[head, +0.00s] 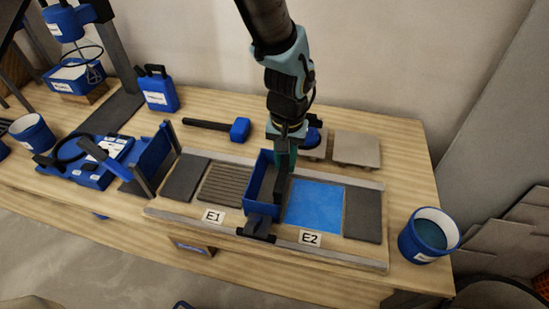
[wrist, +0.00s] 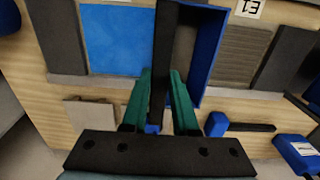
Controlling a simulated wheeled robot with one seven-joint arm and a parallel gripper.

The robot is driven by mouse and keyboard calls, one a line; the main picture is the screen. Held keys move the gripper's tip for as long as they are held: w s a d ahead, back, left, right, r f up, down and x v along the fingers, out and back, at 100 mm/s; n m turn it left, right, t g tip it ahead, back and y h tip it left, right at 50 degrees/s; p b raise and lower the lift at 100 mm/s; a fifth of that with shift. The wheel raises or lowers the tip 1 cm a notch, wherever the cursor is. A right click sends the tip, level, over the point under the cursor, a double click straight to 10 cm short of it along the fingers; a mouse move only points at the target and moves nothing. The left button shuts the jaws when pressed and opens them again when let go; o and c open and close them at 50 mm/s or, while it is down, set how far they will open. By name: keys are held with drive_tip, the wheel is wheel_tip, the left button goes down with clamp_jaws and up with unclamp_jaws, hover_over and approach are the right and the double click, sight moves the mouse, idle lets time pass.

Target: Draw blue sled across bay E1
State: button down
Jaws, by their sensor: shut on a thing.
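The blue sled (head: 262,183), an open blue box frame with a dark side, stands across the rail bed between bay E1 and bay E2. Bay E1 (head: 227,186) is to its left and shows a grey-brown ribbed surface. My gripper (head: 283,165) points down at the sled's right side. In the wrist view my gripper (wrist: 161,80) has its green fingers shut on the sled's dark upright plate. The sled (wrist: 207,55) shows there with the ribbed bay E1 (wrist: 240,56) to its right. The fingers hide part of the plate.
Bay E2 (head: 315,205) holds a smooth blue surface. Dark grey tiles (head: 362,213) lie at the bed's ends. A mallet (head: 238,130), a blue jug (head: 158,92) and pale tiles (head: 357,150) lie behind. A blue bucket (head: 428,236) stands right; another blue tool (head: 150,158) stands left.

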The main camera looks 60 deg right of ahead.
drive_tip(key=c, duration=0.7)
unclamp_jaws()
wheel_tip(320, 180, up, 11)
drive_tip(key=shift+f+b, duration=0.1)
drive_tip(key=shift+b, duration=0.95)
drive_tip(key=shift+w, duration=0.1)
